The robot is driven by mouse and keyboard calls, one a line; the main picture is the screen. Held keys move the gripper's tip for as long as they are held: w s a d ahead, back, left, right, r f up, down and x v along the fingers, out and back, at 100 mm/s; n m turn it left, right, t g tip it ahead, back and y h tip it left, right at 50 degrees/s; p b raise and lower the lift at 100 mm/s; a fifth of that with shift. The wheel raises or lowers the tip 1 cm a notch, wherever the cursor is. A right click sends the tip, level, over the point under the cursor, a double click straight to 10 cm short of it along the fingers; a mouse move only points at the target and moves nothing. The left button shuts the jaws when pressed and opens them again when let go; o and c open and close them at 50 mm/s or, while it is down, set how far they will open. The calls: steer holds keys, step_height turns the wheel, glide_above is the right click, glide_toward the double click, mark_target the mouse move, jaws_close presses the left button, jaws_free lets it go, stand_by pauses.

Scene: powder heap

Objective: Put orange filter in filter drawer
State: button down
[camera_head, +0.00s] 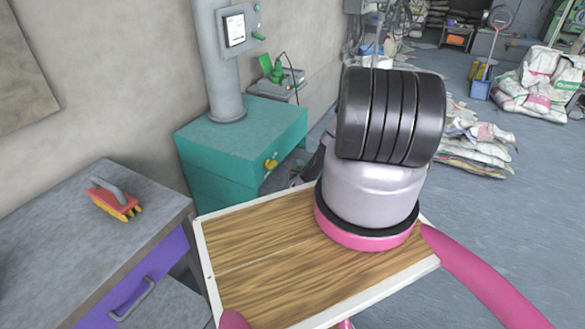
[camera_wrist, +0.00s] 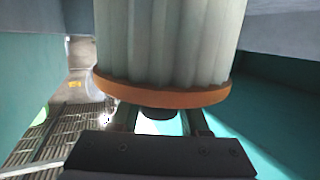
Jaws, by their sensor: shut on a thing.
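The orange filter (camera_wrist: 165,95), a pale pleated cylinder with an orange rim, fills the upper middle of the wrist view. My gripper (camera_wrist: 160,118) is shut on it at the rim end. Teal walls (camera_wrist: 25,85) flank the filter in the wrist view. In the head view a teal cabinet (camera_head: 235,145) with a yellow knob stands against the wall. My arm hides the gripper and the filter in the head view. I cannot tell which part is the filter drawer, nor whether the filter touches it.
A grey table (camera_head: 60,235) with a purple drawer front (camera_head: 145,285) stands at left, with a red and orange tool (camera_head: 115,198) on it. A grey pipe (camera_head: 215,60) with a display rises from the cabinet.

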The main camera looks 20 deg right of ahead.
steer(key=shift+f, duration=0.35)
steer(key=w+a, duration=0.1)
steer(key=w+a+f, duration=0.1)
steer(key=w, duration=0.1)
steer(key=shift+w+a+f, duration=0.1)
steer(key=shift+a+f, duration=0.1)
steer(key=shift+c, duration=2)
jaws_free()
steer(key=shift+f, duration=0.1)
